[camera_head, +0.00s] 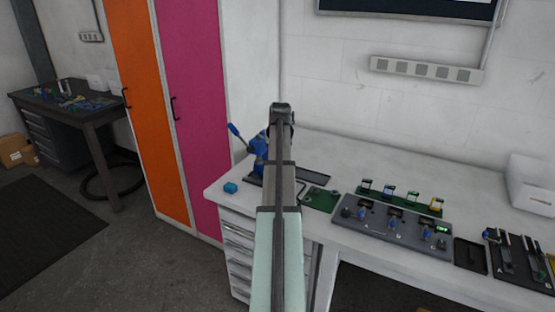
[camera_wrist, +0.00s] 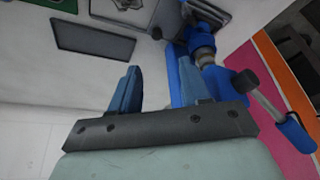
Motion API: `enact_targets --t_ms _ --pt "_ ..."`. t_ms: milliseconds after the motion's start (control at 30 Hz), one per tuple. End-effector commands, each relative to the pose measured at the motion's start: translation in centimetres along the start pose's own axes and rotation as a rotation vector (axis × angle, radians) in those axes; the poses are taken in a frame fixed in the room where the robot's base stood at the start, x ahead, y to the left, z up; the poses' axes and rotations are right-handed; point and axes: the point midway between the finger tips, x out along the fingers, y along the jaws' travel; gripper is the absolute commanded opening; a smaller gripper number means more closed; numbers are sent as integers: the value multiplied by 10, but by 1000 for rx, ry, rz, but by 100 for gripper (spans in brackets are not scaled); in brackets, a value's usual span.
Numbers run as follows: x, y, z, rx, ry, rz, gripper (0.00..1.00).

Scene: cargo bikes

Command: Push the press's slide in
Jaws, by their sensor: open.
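The blue press (camera_head: 258,148) stands at the left end of the white workbench, partly hidden behind my arm. Its lever with a blue grip (camera_head: 235,130) points up and left. In the wrist view the press (camera_wrist: 198,42) is at upper right, and its lever grip (camera_wrist: 296,132) reaches to the right edge. A grey plate (camera_wrist: 226,12) lies by the press; I cannot tell whether it is the slide. My gripper (camera_wrist: 158,88) is open with nothing seen between its fingers. Its right finger overlaps the press in the picture; contact is unclear. My arm hides the gripper in the head view.
A dark flat tray (camera_wrist: 92,40) lies beside the press. A green board (camera_head: 322,199) and a grey fixture (camera_head: 395,222) stand to the right. Orange (camera_head: 150,110) and pink (camera_head: 195,110) cabinet doors are at left.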

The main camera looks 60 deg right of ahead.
Motion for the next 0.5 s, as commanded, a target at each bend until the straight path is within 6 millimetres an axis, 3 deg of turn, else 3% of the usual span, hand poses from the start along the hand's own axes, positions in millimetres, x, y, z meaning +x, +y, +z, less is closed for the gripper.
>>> enact_targets --t_ms 200,500 --pt "-16 0 0 0 1 0 46" --pt "-19 0 0 0 0 0 46"
